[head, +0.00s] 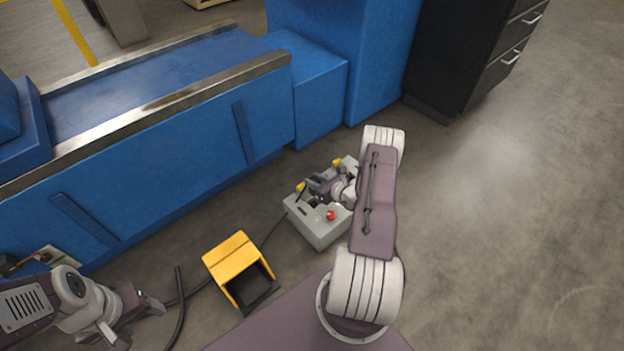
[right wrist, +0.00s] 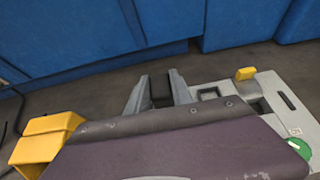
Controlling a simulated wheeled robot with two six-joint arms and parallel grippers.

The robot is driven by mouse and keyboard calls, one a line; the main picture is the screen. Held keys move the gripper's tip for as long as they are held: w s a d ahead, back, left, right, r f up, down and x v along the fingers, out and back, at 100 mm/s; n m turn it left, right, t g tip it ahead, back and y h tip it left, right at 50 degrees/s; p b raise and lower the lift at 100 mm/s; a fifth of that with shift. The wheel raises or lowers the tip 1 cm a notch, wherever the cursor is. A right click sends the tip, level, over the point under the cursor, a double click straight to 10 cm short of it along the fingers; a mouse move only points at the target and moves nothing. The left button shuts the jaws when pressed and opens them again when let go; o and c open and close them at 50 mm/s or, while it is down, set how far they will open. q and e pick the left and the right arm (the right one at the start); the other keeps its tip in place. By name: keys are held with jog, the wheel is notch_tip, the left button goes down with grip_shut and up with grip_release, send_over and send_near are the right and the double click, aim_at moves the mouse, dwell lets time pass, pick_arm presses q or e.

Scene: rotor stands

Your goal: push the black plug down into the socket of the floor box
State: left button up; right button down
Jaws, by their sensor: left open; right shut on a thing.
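The grey floor box (head: 321,233) stands on the floor in front of the blue conveyor, with a red button (head: 331,215) and yellow tabs on top. It also shows in the right wrist view (right wrist: 226,73), with dark openings and a green button. My right gripper (right wrist: 160,88) is shut on the black plug (right wrist: 161,92), which shows between its fingers. In the head view my right gripper is over the box, partly hidden by my arm. The plug's lower end is hidden, so I cannot tell whether it is in a socket. My left gripper (head: 143,321) is open and empty at lower left.
A yellow foot pedal (head: 234,258) with a black cable (head: 180,310) lies left of the box. The blue conveyor (head: 170,150) runs behind. A black drawer cabinet (head: 460,60) stands at the back right. The floor (head: 530,200) at right is clear.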

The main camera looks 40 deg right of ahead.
notch_tip(320, 180, down, 5)
jog(key=b, duration=0.4)
jog(key=shift+f+b, duration=0.2)
jog(key=shift+b, duration=0.2)
jog(key=shift+f, duration=0.2)
jog(key=shift+r, duration=0.1)
dwell(0.6)
jog(key=shift+f+b, duration=0.6)
jog(key=shift+f, duration=0.5)
jog(key=shift+f+b, duration=0.4)
jog(key=shift+f, duration=0.1)
